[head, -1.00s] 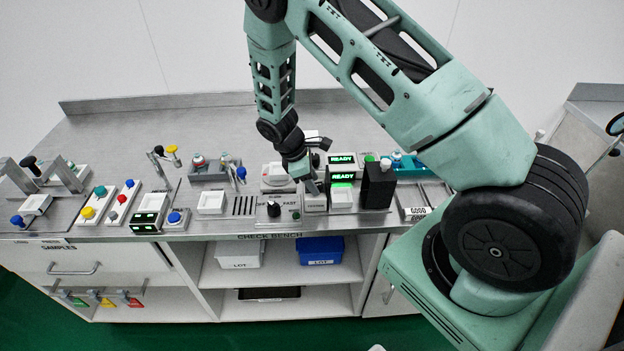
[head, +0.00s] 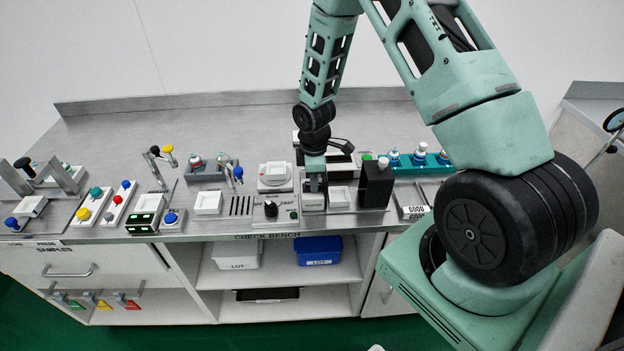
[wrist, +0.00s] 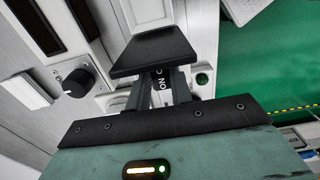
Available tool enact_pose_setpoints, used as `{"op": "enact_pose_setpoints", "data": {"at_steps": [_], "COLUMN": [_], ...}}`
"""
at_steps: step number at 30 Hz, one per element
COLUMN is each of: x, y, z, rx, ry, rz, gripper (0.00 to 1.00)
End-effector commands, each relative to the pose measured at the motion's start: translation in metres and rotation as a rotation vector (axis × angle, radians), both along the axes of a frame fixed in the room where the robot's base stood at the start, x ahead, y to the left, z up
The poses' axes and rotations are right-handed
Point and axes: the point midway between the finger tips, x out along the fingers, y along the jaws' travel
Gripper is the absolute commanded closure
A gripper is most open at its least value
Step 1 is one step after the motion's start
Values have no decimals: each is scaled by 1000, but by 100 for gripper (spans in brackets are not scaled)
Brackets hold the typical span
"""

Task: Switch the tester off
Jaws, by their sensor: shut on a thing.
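The tester (head: 342,172) stands on the bench right of centre. Its display windows look dark in the wrist view (wrist: 35,25). My gripper (head: 313,192) is lowered onto the front left of the tester, by a small pale switch plate (head: 313,203). In the wrist view my gripper (wrist: 158,78) is shut over the plate, where letters reading "ON" show between the dark fingers. The switch part in the jaws is mostly hidden by the fingers.
A black knob (head: 270,209) and a green button (head: 293,214) are close to the left of my gripper. A tall black box (head: 377,185) and a white tray (head: 340,197) stand to its right. A teal rack (head: 420,162) is further right.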

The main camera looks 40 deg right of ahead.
Motion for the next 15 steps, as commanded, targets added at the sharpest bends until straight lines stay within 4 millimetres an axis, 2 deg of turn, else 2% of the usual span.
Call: {"op": "enact_pose_setpoints", "data": {"at_steps": [14, 15], "x": [-1, -1], "y": [-1, -1], "z": [0, 0], "rx": [35, 35], "ry": [-25, -25], "rz": [0, 0], "gripper": [100, 73]}}
